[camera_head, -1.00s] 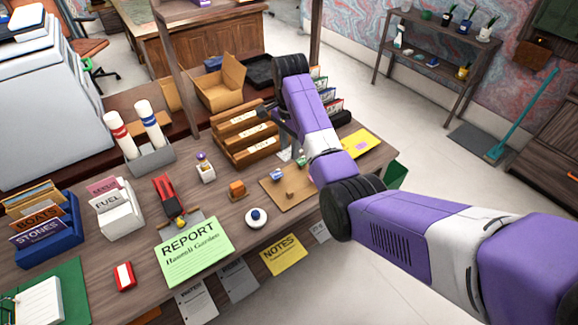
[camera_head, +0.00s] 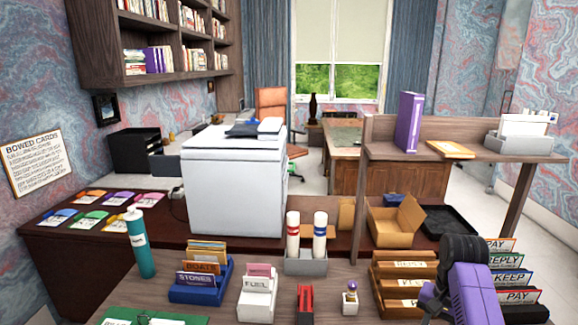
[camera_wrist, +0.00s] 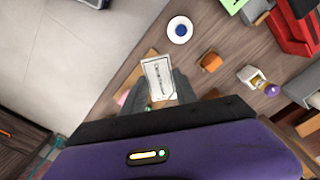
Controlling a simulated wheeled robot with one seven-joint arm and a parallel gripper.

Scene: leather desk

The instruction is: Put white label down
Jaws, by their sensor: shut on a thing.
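A white label (camera_wrist: 157,78) with a dark border and dark writing is in the wrist view. My gripper (camera_wrist: 158,92) is shut on it, with one dark finger on each side. The label is above the desk and a wooden board, part of which shows beneath it; I cannot tell how high. In the head view my purple arm (camera_head: 468,292) is at the lower right in front of the wooden card trays. The label cannot be made out there.
The wrist view shows a white round item with a blue centre (camera_wrist: 180,30) and an orange block (camera_wrist: 210,61) near the label. The head view shows stacked wooden trays (camera_head: 402,268), colored cards (camera_head: 510,279) at right, and a shelf post (camera_head: 360,200).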

